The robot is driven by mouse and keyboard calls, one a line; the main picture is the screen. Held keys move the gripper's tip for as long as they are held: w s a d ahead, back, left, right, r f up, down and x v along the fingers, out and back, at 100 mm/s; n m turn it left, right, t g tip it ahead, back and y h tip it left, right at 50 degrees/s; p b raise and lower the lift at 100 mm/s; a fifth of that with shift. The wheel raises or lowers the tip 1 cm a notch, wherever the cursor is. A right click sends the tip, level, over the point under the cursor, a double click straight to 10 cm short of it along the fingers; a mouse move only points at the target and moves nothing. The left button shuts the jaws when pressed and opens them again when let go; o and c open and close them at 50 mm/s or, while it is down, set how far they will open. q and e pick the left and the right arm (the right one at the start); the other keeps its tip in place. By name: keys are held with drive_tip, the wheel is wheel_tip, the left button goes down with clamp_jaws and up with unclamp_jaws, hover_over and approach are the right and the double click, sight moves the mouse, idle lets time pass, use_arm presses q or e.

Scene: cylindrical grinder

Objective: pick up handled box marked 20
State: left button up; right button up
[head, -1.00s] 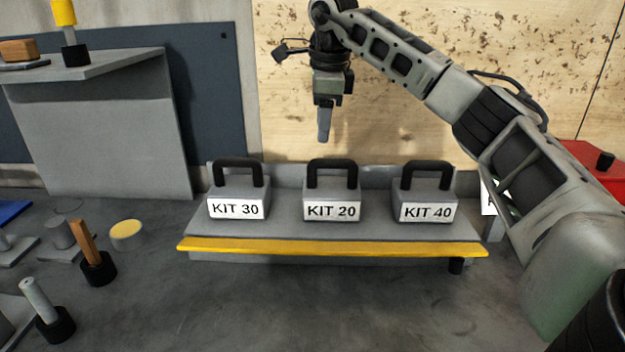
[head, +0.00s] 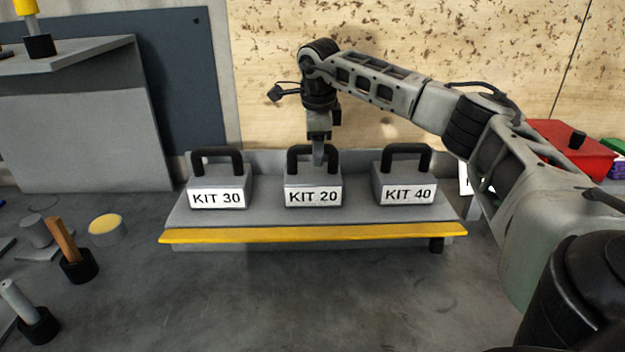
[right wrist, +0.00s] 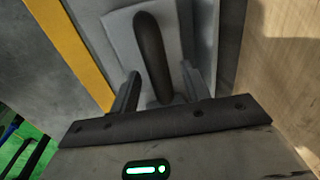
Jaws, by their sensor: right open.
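The grey box marked KIT 20 (head: 313,194) stands upright in the middle of the shelf, with a black arched handle (head: 292,160) on top. My right gripper (head: 318,160) points down at this handle and covers part of it in the head view. In the right wrist view the handle (right wrist: 152,55) runs between the two open fingers of my right gripper (right wrist: 158,88), one finger on each side. The fingers are apart from each other, and the box still sits on the shelf. My left gripper is out of view.
A KIT 30 box (head: 217,190) stands to the left and a KIT 40 box (head: 405,188) to the right on the grey shelf (head: 262,216) with a yellow front edge. A red container (head: 570,148) is at the right. Wooden-handled and metal pieces stand at the left.

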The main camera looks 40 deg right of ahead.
sight(313, 171)
drive_tip(key=shift+w+d+f, duration=0.1)
drive_tip(key=shift+d+f, duration=0.05)
drive_tip(key=shift+f, duration=0.6)
drive_tip(key=shift+w+d+f, duration=0.1)
drive_tip(key=shift+d+f, duration=0.05)
drive_tip(key=shift+f, duration=0.6)
clamp_jaws()
drive_tip(key=shift+r, duration=0.15)
